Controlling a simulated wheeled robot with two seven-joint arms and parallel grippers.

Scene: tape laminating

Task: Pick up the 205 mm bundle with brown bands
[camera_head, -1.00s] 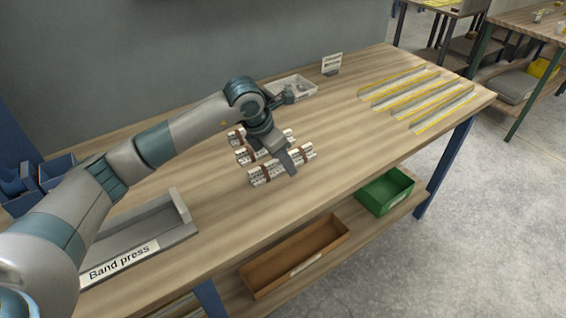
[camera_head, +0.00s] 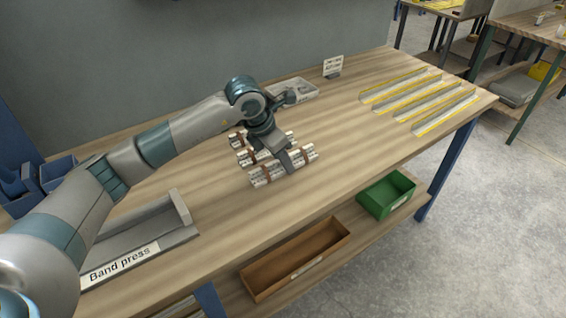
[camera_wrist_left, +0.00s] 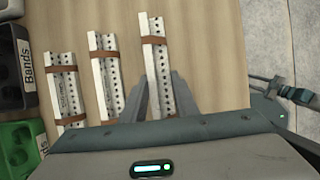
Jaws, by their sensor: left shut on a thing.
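Three pale, hole-punched strip bundles with brown bands lie side by side on the bench, differing in length. The nearest bundle in the head view (camera_head: 304,155) is the longest one, at the right in the left wrist view (camera_wrist_left: 153,45). My left gripper (camera_head: 288,163) comes over it from above and is shut on it, with one finger on each side in the left wrist view (camera_wrist_left: 160,88). I cannot tell whether it is off the bench. The middle bundle (camera_wrist_left: 104,75) and the shortest bundle (camera_wrist_left: 65,88) lie to its left, partly hidden by my arm in the head view. My right gripper is out of view.
A grey band press (camera_head: 178,236) stands at the bench's left. Yellow-edged channels (camera_head: 420,98) lie at the right. A light tray (camera_head: 308,88) and small sign (camera_head: 333,67) stand behind. Green (camera_head: 372,202) and brown (camera_head: 262,281) bins are below. Bench between bundles and channels is clear.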

